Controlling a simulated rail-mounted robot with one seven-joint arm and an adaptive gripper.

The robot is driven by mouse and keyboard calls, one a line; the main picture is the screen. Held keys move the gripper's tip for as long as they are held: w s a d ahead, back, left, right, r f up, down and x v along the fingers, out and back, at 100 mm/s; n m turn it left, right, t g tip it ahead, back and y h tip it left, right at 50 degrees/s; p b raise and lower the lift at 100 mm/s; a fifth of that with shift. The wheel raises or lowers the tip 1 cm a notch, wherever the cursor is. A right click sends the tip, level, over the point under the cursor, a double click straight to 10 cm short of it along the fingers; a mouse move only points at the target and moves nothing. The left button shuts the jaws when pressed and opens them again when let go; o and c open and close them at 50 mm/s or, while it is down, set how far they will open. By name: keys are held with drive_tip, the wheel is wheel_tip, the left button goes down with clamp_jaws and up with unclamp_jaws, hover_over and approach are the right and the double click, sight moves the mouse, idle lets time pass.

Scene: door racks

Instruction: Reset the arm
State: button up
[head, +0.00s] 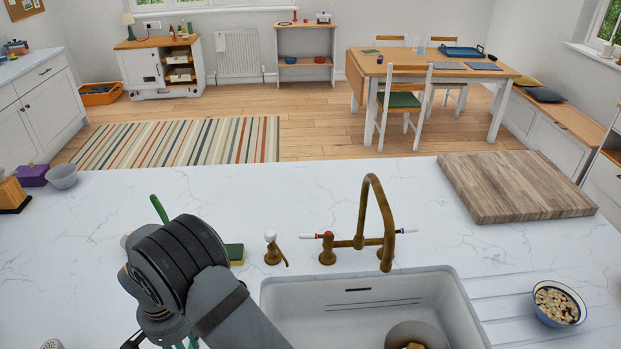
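My arm reaches in from the bottom edge, left of the sink, and bends over the white marble counter (330,190). Its grey and black wrist is in the head view. My gripper (135,340) is mostly hidden under the wrist and cut off by the bottom edge; only a small dark part shows. I cannot tell whether it is open or holds anything. Green parts of some object (158,209) show behind and below the wrist.
A sink (290,295) with a brass tap (366,210) is right of my arm; a pot (405,330) is inside. A sponge (235,253) and soap dispenser (273,250) stand close by. A wooden board (515,185) and a bowl (558,304) are at right. The counter's back middle is clear.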

drive_tip(key=shift+r, duration=0.45)
drive_tip(key=shift+f, duration=0.1)
